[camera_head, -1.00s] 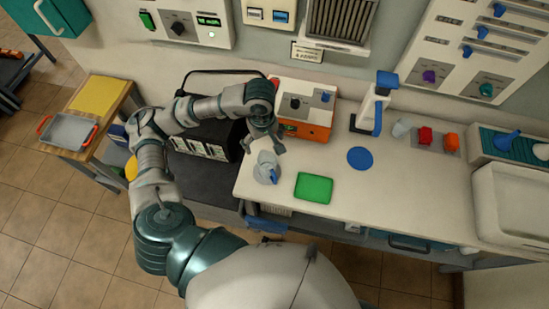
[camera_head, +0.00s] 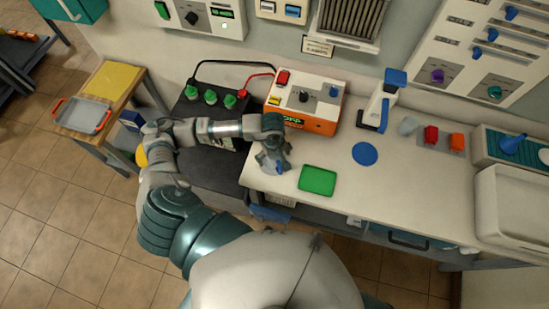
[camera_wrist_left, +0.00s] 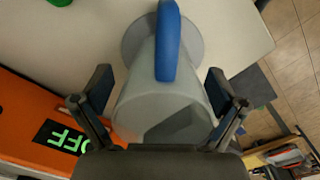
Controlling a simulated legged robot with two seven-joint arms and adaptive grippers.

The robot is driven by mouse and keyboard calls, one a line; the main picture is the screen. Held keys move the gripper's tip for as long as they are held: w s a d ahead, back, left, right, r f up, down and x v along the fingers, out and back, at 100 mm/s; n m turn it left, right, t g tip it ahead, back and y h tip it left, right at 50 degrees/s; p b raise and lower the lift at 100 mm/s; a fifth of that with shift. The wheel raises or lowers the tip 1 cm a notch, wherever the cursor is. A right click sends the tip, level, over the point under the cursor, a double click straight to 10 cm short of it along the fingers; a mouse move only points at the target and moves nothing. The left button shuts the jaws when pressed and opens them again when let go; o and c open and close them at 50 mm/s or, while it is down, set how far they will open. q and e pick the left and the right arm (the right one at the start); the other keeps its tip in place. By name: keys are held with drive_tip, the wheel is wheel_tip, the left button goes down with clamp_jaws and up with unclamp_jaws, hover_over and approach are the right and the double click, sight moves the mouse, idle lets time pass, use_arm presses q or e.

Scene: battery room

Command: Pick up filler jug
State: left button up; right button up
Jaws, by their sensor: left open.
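The filler jug, a grey jug with a blue handle, shows large in the left wrist view (camera_wrist_left: 155,105). In the head view it stands near the left front edge of the white bench and is mostly hidden by my left gripper (camera_head: 271,153). In the left wrist view that gripper (camera_wrist_left: 158,92) is open, with one finger on each side of the jug's body. Whether the fingers touch the jug I cannot tell. My right gripper does not show.
An orange-and-white charger (camera_head: 305,104) stands just behind the jug. A green pad (camera_head: 317,180) and a blue disc (camera_head: 365,154) lie to its right. A black battery (camera_head: 205,112) with green caps is at the left. The bench's front middle is clear.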

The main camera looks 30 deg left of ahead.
use_arm(q)
drive_tip(key=shift+d, duration=0.1)
drive_tip(key=shift+c, duration=0.9)
drive_tip(key=shift+a+f, duration=0.1)
drive_tip(key=shift+a, duration=0.15)
drive_tip(key=c, duration=0.8)
drive_tip(key=shift+s+a, duration=0.1)
drive_tip(key=shift+a, duration=0.05)
drive_tip(key=shift+c, duration=0.5)
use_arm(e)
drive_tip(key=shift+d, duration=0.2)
use_arm(q)
drive_tip(key=shift+d, duration=0.2)
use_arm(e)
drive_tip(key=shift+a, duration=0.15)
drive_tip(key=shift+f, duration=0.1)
